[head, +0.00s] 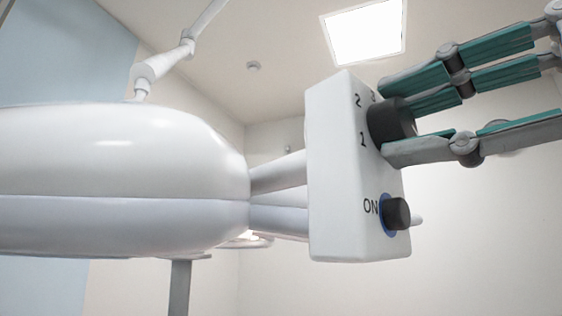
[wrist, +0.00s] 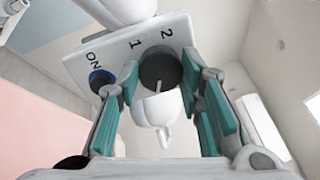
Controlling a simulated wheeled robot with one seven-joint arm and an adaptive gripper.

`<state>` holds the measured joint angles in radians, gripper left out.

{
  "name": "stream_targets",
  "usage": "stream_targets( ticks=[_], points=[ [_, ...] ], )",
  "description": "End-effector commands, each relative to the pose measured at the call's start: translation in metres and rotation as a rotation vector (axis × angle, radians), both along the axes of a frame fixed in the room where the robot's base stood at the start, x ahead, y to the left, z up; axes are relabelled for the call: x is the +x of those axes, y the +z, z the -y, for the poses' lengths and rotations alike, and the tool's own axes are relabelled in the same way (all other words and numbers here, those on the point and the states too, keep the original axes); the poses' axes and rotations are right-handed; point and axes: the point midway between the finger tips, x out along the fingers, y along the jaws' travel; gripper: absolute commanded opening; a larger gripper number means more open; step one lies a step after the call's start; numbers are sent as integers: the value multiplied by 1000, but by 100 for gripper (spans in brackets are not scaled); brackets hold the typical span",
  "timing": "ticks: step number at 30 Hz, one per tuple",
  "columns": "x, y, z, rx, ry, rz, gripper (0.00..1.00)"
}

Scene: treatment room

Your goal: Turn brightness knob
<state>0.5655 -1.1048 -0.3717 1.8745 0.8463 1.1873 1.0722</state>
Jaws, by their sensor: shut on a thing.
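The brightness knob (head: 387,123) is a dark round knob on the upper part of a white control box (head: 335,190), next to the numbers 1 and 2. My gripper (head: 408,125) comes in from the right with grey and teal fingers and is shut on this knob. In the wrist view the knob (wrist: 160,70) sits between the fingertips of my gripper (wrist: 165,82), and a light pointer line shows on its face. Part of the knob and the marks beyond 2 are hidden by the fingers in the head view.
A second black knob (head: 397,213) with a blue ring and the label ON sits lower on the box. A large white lamp head (head: 120,180) joins the box at left by two white bars. A pink surface (wrist: 45,125) shows in the wrist view.

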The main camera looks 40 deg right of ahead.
Motion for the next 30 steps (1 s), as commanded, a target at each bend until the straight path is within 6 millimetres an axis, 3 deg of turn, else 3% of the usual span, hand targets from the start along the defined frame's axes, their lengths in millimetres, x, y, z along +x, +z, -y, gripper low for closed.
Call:
stream_targets(
  ticks=[21, 22, 24, 30],
  points=[
    [0, -1, 0, 75, 1, -9, 6],
    [0, -1, 0, 75, 1, -9, 38],
    [0, -1, 0, 74, 1, -8, 54],
    [0, -1, 0, 74, 1, -8, 54]
  ],
)
